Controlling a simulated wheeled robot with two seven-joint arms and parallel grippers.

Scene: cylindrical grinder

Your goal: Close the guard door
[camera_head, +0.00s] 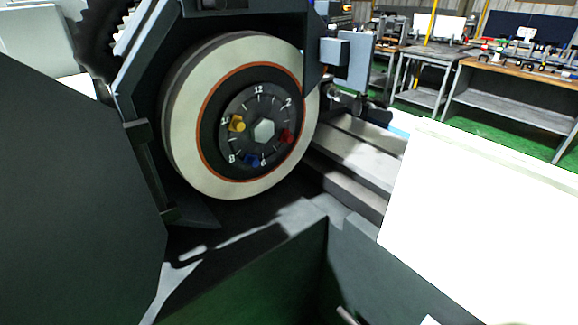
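The guard door (75,190) is the large dark grey panel filling the left side of the view. It stands swung open to the left of the wheel housing (145,85), joined along the housing's left edge by hinges (137,131). The round grinding wheel (190,125) is uncovered. It has a pale rim, an orange ring and a black numbered hub with yellow, red and blue knobs. The door's outer left and lower parts run out of the picture. Neither of my grippers can be made out in this view.
A bright white panel (480,220) stands at the right. Below the wheel is a dark trough with a raised wall (395,270). Metal slideways (355,150) run right of the wheel. A small grey rod end (347,315) shows at the bottom. Workbenches (520,95) stand far behind.

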